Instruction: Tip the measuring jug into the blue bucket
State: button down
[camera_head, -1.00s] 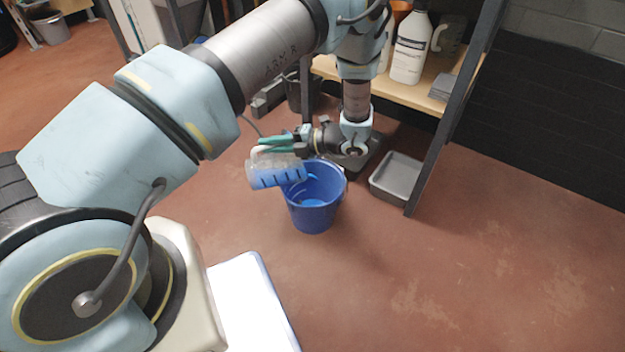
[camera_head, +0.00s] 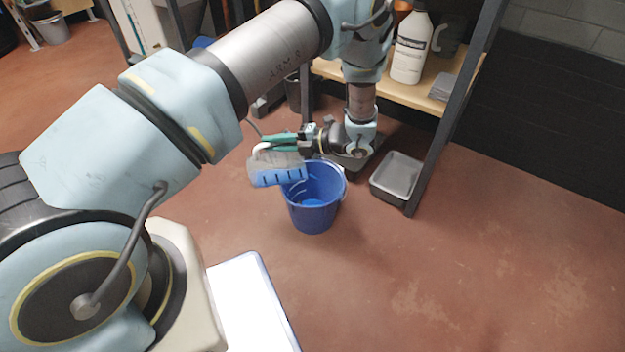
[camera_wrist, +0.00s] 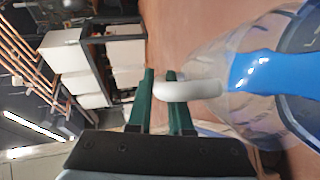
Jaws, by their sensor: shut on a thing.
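My gripper (camera_head: 266,145) has green fingers and is shut on the jug's white handle. In the wrist view, my gripper (camera_wrist: 160,92) holds the handle, and the jug (camera_wrist: 262,85) shows blue liquid along its side. The bucket stands upright on the floor, with some blue inside. Whether liquid is running out of the jug cannot be told.
A grey tray (camera_head: 397,178) sits on the floor right of the bucket, by the dark shelf post (camera_head: 440,135). A white bottle (camera_head: 410,48) stands on the wooden shelf (camera_head: 400,92). A white panel (camera_head: 250,305) lies in front. The right floor is clear.

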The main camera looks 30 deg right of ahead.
jog(key=shift+s+d+r+t+y+b, duration=0.15)
jog(key=shift+d+r+y+b, duration=0.15)
jog(key=shift+d, duration=0.2)
jog(key=shift+s+d+r+t+y+b, duration=0.2)
jog(key=shift+d+y+b, duration=0.1)
jog(key=shift+d+y, duration=0.15)
dwell(1.4)
